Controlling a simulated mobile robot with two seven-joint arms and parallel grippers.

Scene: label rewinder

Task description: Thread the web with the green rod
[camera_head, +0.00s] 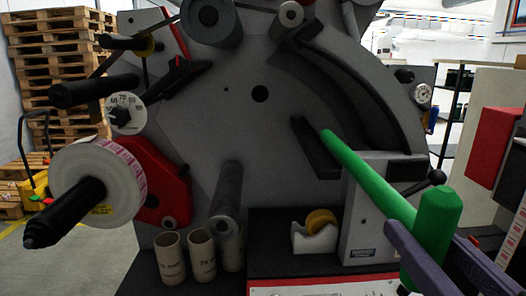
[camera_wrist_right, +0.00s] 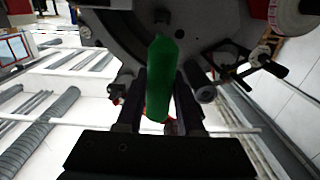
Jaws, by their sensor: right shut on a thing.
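The green rod (camera_head: 375,178) has a thick upright green handle (camera_head: 438,220) at its near end. My right gripper (camera_head: 425,240) is shut on this handle at the lower right of the head view. The rod points up and left, and its far tip overlaps the dark slot on the grey machine plate (camera_head: 230,120); I cannot tell if it touches. In the right wrist view the green handle (camera_wrist_right: 161,80) stands between the two fingers (camera_wrist_right: 160,105). A white label roll (camera_head: 97,185) sits on a black spindle at the left. My left gripper is not in view.
Several cardboard cores (camera_head: 170,258) and a tape dispenser (camera_head: 316,235) stand below the plate. A grey roller (camera_head: 227,195) and a black roller (camera_head: 95,91) stick out towards me. A grey box (camera_head: 375,215) stands behind the rod. Pallets (camera_head: 60,60) are stacked at the back left.

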